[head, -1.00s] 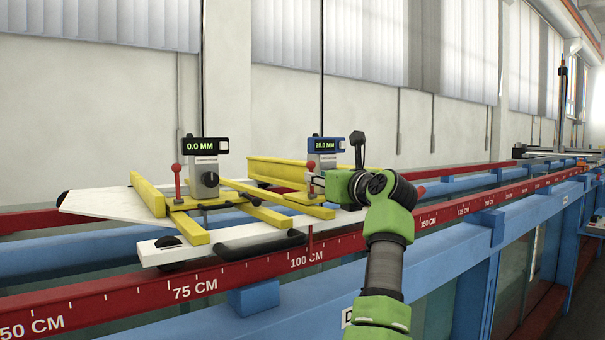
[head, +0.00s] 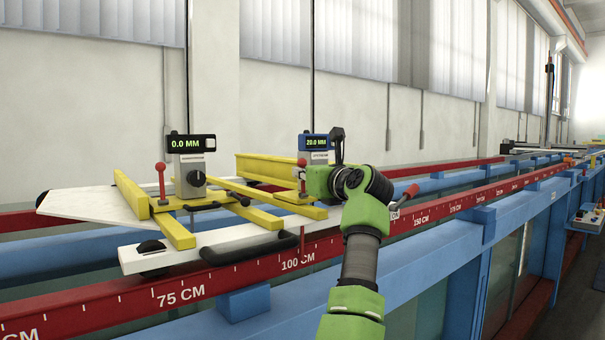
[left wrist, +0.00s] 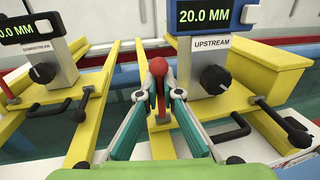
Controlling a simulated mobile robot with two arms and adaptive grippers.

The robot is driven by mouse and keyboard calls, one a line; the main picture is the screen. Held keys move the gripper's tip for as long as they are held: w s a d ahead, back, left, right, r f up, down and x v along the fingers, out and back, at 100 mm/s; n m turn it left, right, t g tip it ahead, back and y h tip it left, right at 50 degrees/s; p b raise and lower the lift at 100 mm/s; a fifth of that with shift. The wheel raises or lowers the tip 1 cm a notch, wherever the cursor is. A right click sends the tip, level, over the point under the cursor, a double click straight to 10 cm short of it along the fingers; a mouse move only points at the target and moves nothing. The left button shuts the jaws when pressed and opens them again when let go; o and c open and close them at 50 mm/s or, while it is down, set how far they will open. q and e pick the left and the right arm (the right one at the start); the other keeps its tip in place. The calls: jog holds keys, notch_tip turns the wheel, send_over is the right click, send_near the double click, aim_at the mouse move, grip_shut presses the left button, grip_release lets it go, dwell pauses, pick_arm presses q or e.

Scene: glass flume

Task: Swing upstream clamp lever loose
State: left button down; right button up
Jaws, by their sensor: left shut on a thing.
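The upstream gauge (head: 316,150) has a blue display reading 20.0 MM; in the left wrist view its body is labelled UPSTREAM (left wrist: 211,62). The upstream clamp lever (left wrist: 158,72) is a red rod with a round red knob, standing on the yellow frame just left of that gauge. Its knob also shows in the head view (head: 302,162). My left gripper (left wrist: 158,88) is shut on the lever below the knob, one finger on each side. In the head view my left gripper (head: 305,182) partly hides the lever and gauge base. My right gripper is not in view.
The downstream gauge (head: 188,158) reads 0.0 MM, with its own red lever (head: 161,180) upright beside it. Yellow beams (head: 262,215) and a white carriage plate (head: 150,262) surround them. The red scaled rail (head: 225,275) runs along the front.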

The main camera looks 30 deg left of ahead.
pick_arm(q)
jog(key=t+y+b, duration=0.1)
jog(key=b, duration=0.2)
jog(key=d+t+y+b, duration=0.1)
jog(key=b, duration=0.2)
jog(key=s+d+m+t+y+b, duration=0.1)
jog(key=y+b, duration=0.1)
jog(key=b, duration=0.1)
jog(key=shift+d+f+b, duration=0.1)
jog(key=shift+f+b, duration=0.3)
jog(key=shift+s+d+r+m+t+y+b, duration=0.15)
jog(key=shift+d+m+t+y+b, duration=0.25)
jog(key=shift+t+b, duration=0.45)
jog(key=shift+b, duration=0.35)
jog(key=shift+s+r, duration=0.1)
jog(key=shift+r, duration=0.05)
jog(key=c, duration=2.3)
grip_release()
jog(key=shift+c, duration=0.2)
jog(key=shift+o, duration=0.6)
